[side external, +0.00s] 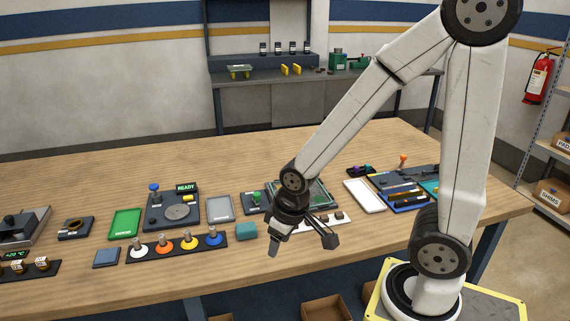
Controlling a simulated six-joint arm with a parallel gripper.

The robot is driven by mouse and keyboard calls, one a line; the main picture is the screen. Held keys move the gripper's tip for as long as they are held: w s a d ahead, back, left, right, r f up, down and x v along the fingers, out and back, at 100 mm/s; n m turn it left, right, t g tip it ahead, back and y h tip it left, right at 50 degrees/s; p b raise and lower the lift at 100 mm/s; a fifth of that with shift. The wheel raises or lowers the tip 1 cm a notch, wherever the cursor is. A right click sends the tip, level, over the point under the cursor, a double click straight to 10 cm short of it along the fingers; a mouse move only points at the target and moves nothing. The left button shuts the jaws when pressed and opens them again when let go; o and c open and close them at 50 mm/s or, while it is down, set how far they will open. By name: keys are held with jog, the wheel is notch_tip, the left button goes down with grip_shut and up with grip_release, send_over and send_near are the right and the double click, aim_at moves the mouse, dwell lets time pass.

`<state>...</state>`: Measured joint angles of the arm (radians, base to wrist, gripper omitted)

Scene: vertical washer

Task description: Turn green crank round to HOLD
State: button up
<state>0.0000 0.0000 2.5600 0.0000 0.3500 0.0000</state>
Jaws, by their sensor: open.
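A small green knob (256,196), which looks like the green crank, stands on a dark panel (246,209) in the middle of the table. Part of that panel's right side is hidden behind my gripper and wrist. No HOLD mark can be read at this size. My gripper (302,244) is open and empty, with its fingers spread wide. In the picture it shows in front of and to the right of the green knob, above the table's front part. I cannot tell its exact height.
A teal block (246,231) and a row of coloured knobs (176,247) lie left of my gripper. A grey tray (219,209) is left of the dark panel. A glass-topped box (318,193) and a strip with small pieces (325,221) are close behind my gripper.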

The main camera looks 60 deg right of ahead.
jog(key=shift+o, duration=0.2)
jog(key=shift+o, duration=0.8)
jog(key=w+d+n+g, duration=0.1)
jog(key=w+d+n, duration=0.2)
jog(key=w+d, duration=0.4)
jog(key=w+d+f+n, duration=0.1)
jog(key=w+d+n, duration=0.3)
jog(key=w+d, duration=0.4)
jog(key=w+d+f+n+g, duration=0.1)
jog(key=w+d+n, duration=0.2)
jog(key=w+d, duration=0.5)
jog(key=shift+d+f+n+g, duration=0.2)
jog(key=shift+d+n+g, duration=0.1)
jog(key=shift+d+n, duration=0.15)
jog(key=shift+w+d+f, duration=0.15)
jog(key=shift+w+d, duration=0.05)
jog(key=shift+d, duration=0.45)
